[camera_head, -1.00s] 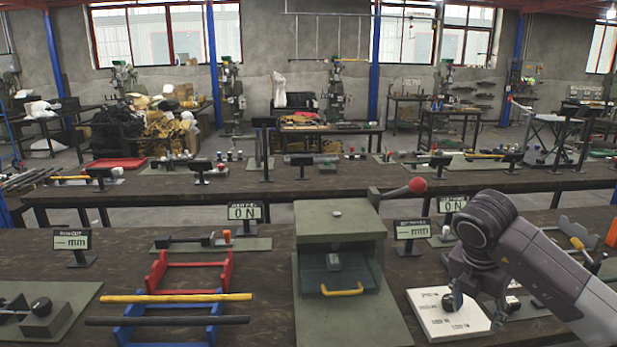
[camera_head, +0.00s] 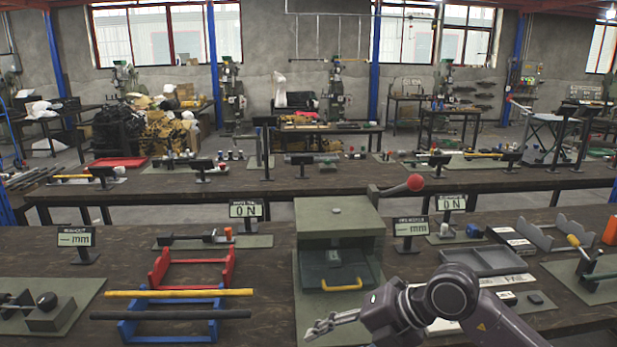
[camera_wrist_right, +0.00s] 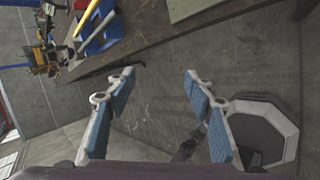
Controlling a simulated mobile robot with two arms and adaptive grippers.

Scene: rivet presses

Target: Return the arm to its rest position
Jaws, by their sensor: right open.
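My right arm comes in from the lower right of the head view. Its gripper (camera_head: 333,326) points left, in front of the green press (camera_head: 338,230), near the bottom of the picture. In the right wrist view the gripper (camera_wrist_right: 160,76) has its two blue-padded fingers spread apart, with nothing between them. Below it there are bare floor and the table edge (camera_wrist_right: 150,40) higher up. My left gripper is not in view.
Blue (camera_head: 170,326) and red (camera_head: 158,268) racks stand left of the press; a yellow bar (camera_head: 180,293) and a dark bar lie across the blue one. A grey tray (camera_head: 482,260) and a white plate (camera_head: 442,326) lie to the right, the plate partly behind my arm.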

